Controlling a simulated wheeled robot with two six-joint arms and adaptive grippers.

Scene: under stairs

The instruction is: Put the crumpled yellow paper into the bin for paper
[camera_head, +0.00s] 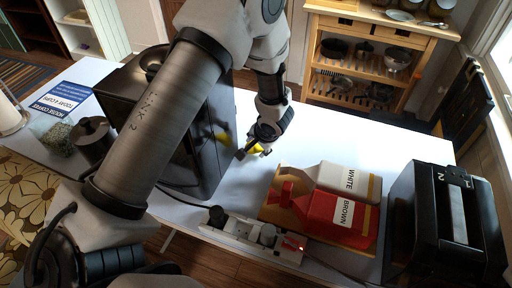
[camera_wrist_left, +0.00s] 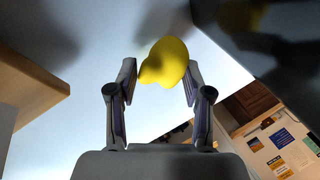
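The crumpled yellow paper (camera_head: 256,149) is at the white table, just right of the black box. My left gripper (camera_head: 253,153) reaches down to it, with the fingertips on either side. In the left wrist view the yellow paper (camera_wrist_left: 165,62) sits between and slightly beyond the tips of my left gripper (camera_wrist_left: 160,80). The paper's edges are very close to both fingers; I cannot tell whether they press on it. I cannot make out a bin for paper in either view. My right gripper is not in view.
The black box (camera_head: 212,150) stands close left of the gripper. A white bag (camera_head: 340,180) and red bag (camera_head: 335,212) lie on a tray to the right, behind a power strip (camera_head: 240,232). A black toaster (camera_head: 440,225) is farther right. The table (camera_head: 350,135) behind the bags is clear.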

